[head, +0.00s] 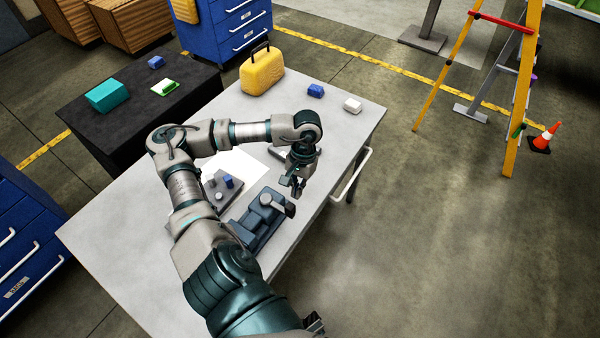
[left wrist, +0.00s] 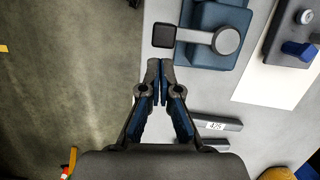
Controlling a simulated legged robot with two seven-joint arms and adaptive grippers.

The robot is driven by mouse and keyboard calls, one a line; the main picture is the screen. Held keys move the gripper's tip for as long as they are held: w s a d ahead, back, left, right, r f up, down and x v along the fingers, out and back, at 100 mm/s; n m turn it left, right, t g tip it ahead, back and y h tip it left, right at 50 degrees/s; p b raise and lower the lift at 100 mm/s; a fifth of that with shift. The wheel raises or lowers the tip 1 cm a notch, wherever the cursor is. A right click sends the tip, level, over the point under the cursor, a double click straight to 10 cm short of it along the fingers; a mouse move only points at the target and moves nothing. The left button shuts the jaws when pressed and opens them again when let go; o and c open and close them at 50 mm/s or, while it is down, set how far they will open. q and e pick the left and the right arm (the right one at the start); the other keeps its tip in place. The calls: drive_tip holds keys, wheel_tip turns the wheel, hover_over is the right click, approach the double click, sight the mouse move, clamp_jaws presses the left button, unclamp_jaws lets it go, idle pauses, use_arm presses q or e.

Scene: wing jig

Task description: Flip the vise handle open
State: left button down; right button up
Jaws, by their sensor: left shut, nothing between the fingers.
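The blue-grey vise (head: 250,228) sits on the light grey table, and part of it shows at the top of the left wrist view (left wrist: 212,52). Its handle (head: 278,203) is a grey lever. In the left wrist view the handle (left wrist: 197,38) runs from a round hub to a dark square end pointing left. My left gripper (head: 298,190) is beside the handle's square end in the head view. In the left wrist view my left gripper (left wrist: 160,66) is shut and empty, its fingertips just below the square end with a small gap in the picture. My right gripper is not in view.
A grey plate with blue and grey parts (head: 221,190) lies left of the vise. A grey bar marked 425 (left wrist: 212,123) lies near the gripper. A yellow case (head: 262,74), a blue block (head: 315,90) and a white block (head: 352,105) stand farther back. A rail (head: 351,178) edges the table.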

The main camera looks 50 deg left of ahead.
use_arm(q)
drive_tip(key=d+v, duration=0.1)
drive_tip(key=v, duration=0.7)
drive_tip(key=shift+w+a+r, duration=0.25)
drive_tip(key=shift+a+r, duration=0.05)
drive_tip(key=shift+a, duration=0.25)
